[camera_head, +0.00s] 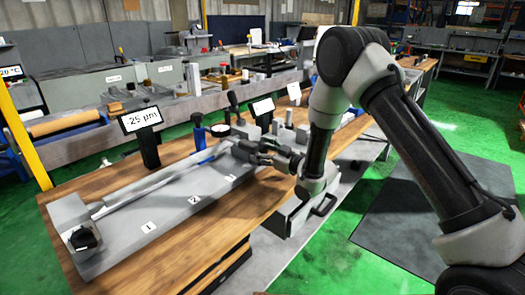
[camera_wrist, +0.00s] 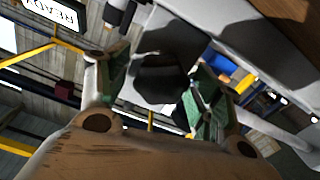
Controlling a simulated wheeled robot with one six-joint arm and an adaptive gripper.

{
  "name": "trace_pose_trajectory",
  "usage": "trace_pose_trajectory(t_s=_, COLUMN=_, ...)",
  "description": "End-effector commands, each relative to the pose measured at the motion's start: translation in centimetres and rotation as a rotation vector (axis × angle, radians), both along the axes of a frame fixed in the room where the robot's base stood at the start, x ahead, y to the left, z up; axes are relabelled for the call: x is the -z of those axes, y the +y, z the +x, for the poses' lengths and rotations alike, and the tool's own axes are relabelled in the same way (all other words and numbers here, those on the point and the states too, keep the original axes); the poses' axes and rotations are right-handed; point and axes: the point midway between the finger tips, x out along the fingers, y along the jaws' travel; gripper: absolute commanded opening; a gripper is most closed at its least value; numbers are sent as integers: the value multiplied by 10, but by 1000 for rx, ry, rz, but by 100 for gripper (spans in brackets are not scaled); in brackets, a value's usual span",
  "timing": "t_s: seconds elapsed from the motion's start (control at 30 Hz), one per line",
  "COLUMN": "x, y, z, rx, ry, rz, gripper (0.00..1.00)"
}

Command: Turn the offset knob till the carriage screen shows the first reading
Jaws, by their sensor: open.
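My gripper (camera_head: 247,150) is over the right part of the grey machine bed (camera_head: 185,205), pointing left. In the wrist view my gripper (camera_wrist: 158,88) is open, with a dark faceted knob (camera_wrist: 160,78) between its green-padded fingers. Gaps seem to show beside the knob; I cannot tell whether a pad touches it. A screen on a black post (camera_head: 141,119) reads "-25 µm". Another black knob (camera_head: 82,239) is on the block at the bed's near left end.
A tilted screen (camera_head: 263,107) behind my gripper is too small to read. A screen reading "READY" (camera_wrist: 52,12) shows upside down in the wrist view. The wooden bench top (camera_head: 180,262) is clear in front.

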Motion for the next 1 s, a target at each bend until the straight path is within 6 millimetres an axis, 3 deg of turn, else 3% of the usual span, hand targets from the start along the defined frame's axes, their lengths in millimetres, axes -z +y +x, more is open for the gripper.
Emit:
trace_pose_trajectory(t_s=0.13, x=0, y=0, z=0, rx=0, ry=0, rz=0, gripper=62)
trace_pose_trajectory(t_s=0.37, x=0, y=0, z=0, rx=0, ry=0, rz=0, gripper=20)
trace_pose_trajectory(t_s=0.73, x=0, y=0, z=0, rx=0, ry=36, rz=28, gripper=19)
trace_pose_trajectory(t_s=1.0, x=0, y=-1, z=1, rx=0, ry=171, rz=133, gripper=19)
